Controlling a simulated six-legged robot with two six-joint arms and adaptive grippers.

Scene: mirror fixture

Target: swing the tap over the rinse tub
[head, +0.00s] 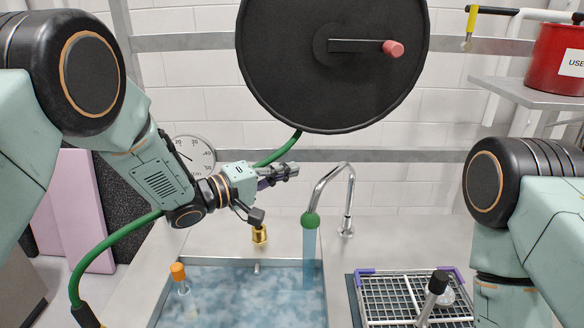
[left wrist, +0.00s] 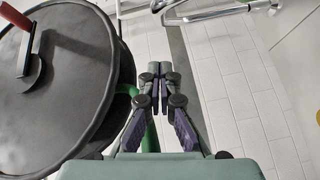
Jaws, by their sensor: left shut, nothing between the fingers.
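The chrome gooseneck tap (head: 333,178) rises from the counter behind the sink, with a green ball (head: 311,220) at its spout end. A pale blue stream (head: 309,258) falls from the spout along the right side of a tub of blue water; its metal rim (head: 323,268) shows. My left gripper (head: 295,170) is shut and empty, left of the tap's upper bend and apart from it in the picture. Its closed fingers also show in the left wrist view (left wrist: 162,75). My right arm shows at the right, but its gripper is out of view.
A black hose reel (head: 290,60) hangs above, its green hose (head: 115,240) passing behind my left arm. A brass fitting (head: 259,234) stands behind the tub; an orange-topped item (head: 179,272) is at its left. A wire rack (head: 395,290) stands right of it.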

